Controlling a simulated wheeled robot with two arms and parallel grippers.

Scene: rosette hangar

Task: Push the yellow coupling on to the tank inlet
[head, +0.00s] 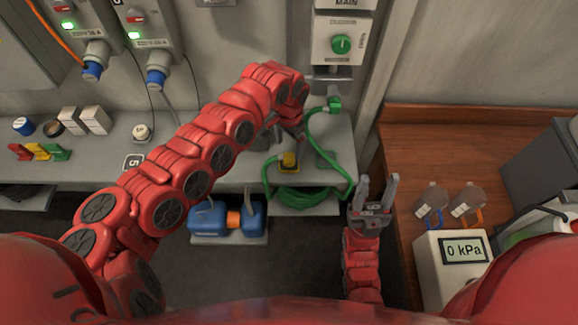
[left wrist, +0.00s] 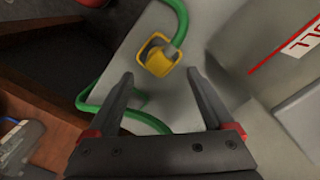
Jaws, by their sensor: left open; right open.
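The yellow coupling (head: 289,160) sits on the grey bench at the end of a green hose (head: 313,130). In the left wrist view the yellow coupling (left wrist: 158,62) shows inside a square yellow rim, with the hose leaving its top. My left gripper (head: 296,134) is above it; in the wrist view the open fingers (left wrist: 160,76) point at the coupling, one on either side, with nothing between them. My right gripper (head: 377,182) is open and empty, right of the bench. I cannot tell which part is the tank inlet, or whether the square rim belongs to it.
A coil of green hose (head: 305,197) hangs at the bench front. A green plug (head: 335,103) and a green-knob switch box (head: 341,44) are behind. A 0 kPa gauge (head: 437,265) stands on the wooden table (head: 400,150).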

